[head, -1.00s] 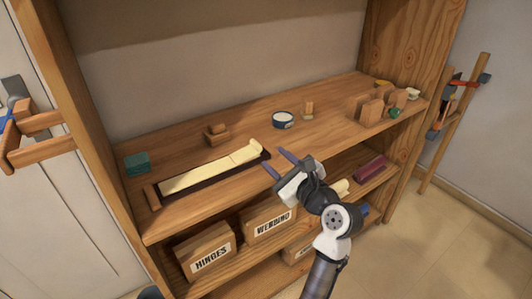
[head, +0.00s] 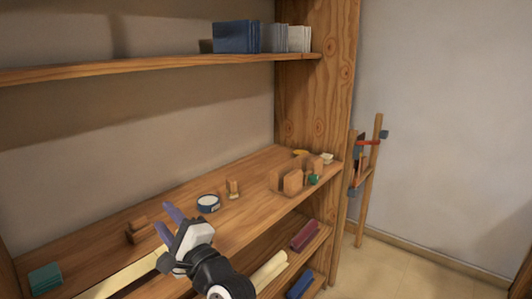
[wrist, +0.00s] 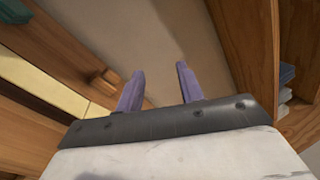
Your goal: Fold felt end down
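A long cream strip (head: 118,282) lies on a dark base on the middle shelf, running off the lower left of the head view. Its right end is partly hidden by my gripper, so I cannot tell its fold. In the wrist view the cream strip (wrist: 45,82) slants along the left side. My gripper (head: 167,224) is open and empty at the strip's right end. In the wrist view (wrist: 160,72) its two purple fingers are apart with nothing between them.
A small wooden block (head: 138,231), a round tin (head: 208,203) and a teal block (head: 45,278) stand on the shelf. A wooden rack (head: 292,181) is at the right, near the upright post (head: 318,90).

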